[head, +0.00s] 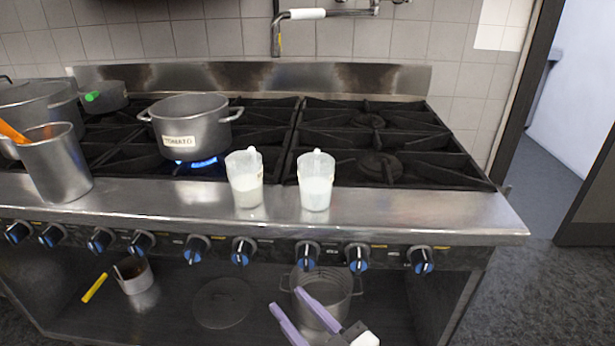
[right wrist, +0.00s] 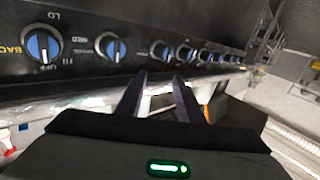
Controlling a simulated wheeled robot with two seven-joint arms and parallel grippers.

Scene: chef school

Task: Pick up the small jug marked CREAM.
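Two small translucent jugs with whitish contents stand upright on the stove's steel front ledge, the left jug (head: 245,185) and the right jug (head: 316,187). No readable CREAM mark shows on either, so I cannot tell which one it is. My right gripper (head: 285,298) is at the bottom of the head view, below and in front of the ledge, apart from both jugs. Its two purple fingers are spread with nothing between them. In the right wrist view the fingers (right wrist: 159,76) also stand apart, facing the knob panel side-on. My left gripper is out of view.
A pot labelled TOMATO (head: 190,128) sits over a lit blue flame (head: 197,163). A steel container with utensils (head: 58,172) stands left on the ledge. Blue knobs (head: 308,254) line the stove front. Pots occupy the lower shelf. The ledge right of the jugs is clear.

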